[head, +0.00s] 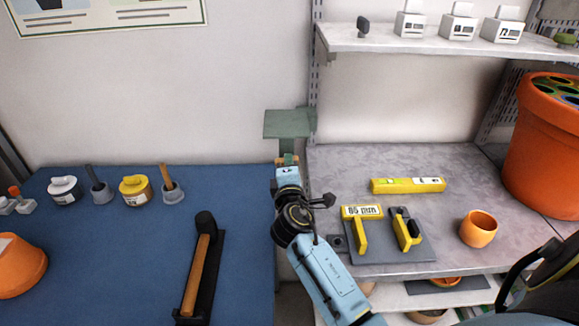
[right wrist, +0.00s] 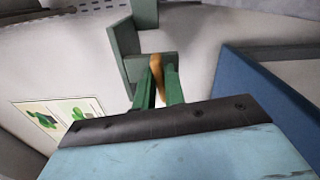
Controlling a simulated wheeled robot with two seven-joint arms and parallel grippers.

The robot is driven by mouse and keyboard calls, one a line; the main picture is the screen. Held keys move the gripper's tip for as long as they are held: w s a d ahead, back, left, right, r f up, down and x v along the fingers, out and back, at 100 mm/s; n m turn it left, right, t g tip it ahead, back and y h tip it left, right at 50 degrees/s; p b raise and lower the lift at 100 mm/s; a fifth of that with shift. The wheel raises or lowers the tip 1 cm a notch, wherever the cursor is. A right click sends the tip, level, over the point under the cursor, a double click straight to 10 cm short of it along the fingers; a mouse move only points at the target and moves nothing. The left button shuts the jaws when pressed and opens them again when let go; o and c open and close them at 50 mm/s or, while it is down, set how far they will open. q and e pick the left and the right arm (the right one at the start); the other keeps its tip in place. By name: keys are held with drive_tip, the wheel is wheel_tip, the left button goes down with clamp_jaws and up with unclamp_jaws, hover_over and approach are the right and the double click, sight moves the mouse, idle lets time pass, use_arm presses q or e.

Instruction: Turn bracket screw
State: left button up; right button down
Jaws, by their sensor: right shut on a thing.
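A green bracket (head: 289,123) is on the wall beside the shelf upright. It also shows in the right wrist view (right wrist: 124,40). My right gripper (head: 287,160) reaches up to its lower part. In the right wrist view, the green fingers of my right gripper (right wrist: 158,85) are shut on the orange-brown bracket screw (right wrist: 157,66), which sits against the bracket's lower block. The screw's far end is hidden, and its turn angle cannot be told. My left gripper is not in view.
A blue-topped table (head: 120,260) with small pots and a long tool (head: 200,265) is at left. A grey bench (head: 340,165) at right holds a yellow level (head: 408,185), a grey tool board (head: 390,250) and an orange cup (head: 478,229). A shelf (head: 440,42) is above.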

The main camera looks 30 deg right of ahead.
drive_tip(key=shift+f, duration=0.1)
drive_tip(key=c, duration=1.5)
unclamp_jaws()
drive_tip(key=shift+o, duration=0.2)
drive_tip(key=shift+s+a, duration=0.1)
drive_tip(key=b+v, duration=0.1)
drive_tip(key=v, duration=1.2)
drive_tip(key=shift+s, duration=0.15)
